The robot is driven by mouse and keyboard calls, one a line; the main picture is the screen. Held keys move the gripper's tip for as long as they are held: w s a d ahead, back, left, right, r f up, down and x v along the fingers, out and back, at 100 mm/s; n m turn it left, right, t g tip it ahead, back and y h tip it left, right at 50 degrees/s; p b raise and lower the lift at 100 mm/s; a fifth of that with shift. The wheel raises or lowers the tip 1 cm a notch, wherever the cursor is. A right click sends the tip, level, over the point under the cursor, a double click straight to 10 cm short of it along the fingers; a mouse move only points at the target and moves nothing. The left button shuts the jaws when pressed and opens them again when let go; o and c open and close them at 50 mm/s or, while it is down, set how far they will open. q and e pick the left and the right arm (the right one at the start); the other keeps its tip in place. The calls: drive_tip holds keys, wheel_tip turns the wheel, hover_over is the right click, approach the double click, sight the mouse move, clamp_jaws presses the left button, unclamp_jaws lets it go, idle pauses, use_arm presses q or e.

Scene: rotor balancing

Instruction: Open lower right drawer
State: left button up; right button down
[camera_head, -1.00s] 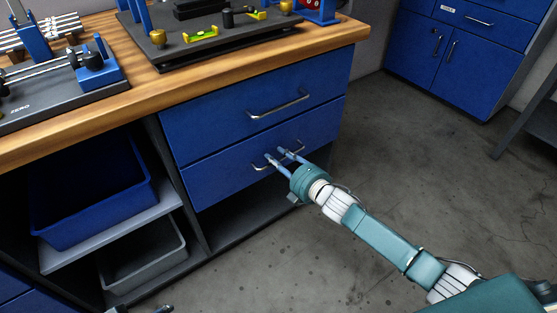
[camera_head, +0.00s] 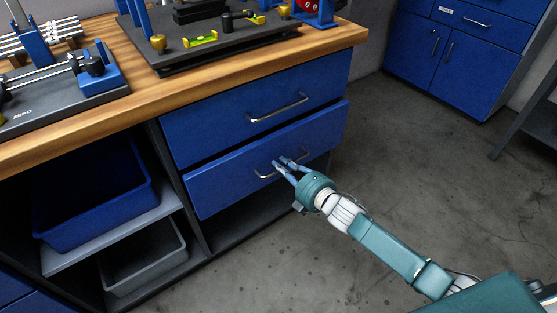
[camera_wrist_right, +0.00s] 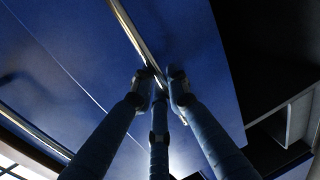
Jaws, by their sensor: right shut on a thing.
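The lower right drawer (camera_head: 225,183) is a blue front under the wooden bench top. It stands slightly out from the cabinet, with a dark gap along its top edge. Its metal bar handle (camera_head: 265,176) is partly hidden by my right gripper (camera_head: 284,163). My right gripper is shut on the handle. In the right wrist view its fingers (camera_wrist_right: 158,82) close around the bar handle (camera_wrist_right: 127,25) in front of the blue drawer face (camera_wrist_right: 205,60). My left gripper cannot be made out in these frames.
The upper drawer (camera_head: 250,105) above is shut. Left of the drawers, a blue bin (camera_head: 95,205) and a grey bin (camera_head: 145,262) sit on open shelves. Fixtures stand on the wooden bench top (camera_head: 200,88). The concrete floor (camera_head: 430,170) to the right is clear.

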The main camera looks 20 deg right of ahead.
use_arm(q)
wheel_tip(320, 180, down, 20)
drive_tip(key=s+g+p, duration=0.1)
drive_tip(key=s+p, duration=0.1)
drive_tip(key=p, duration=0.5)
drive_tip(key=shift+s+r, duration=0.15)
drive_tip(key=shift+r, duration=0.05)
use_arm(e)
drive_tip(key=f+v, duration=0.2)
drive_tip(key=v, duration=1)
drive_tip(key=s+f+v, duration=0.1)
drive_tip(key=f+v, duration=0.2)
drive_tip(key=v, duration=0.8)
drive_tip(key=shift+s+d, duration=0.3)
drive_tip(key=shift+s, duration=0.1)
drive_tip(key=c, duration=1.8)
unclamp_jaws()
drive_tip(key=shift+o, duration=0.2)
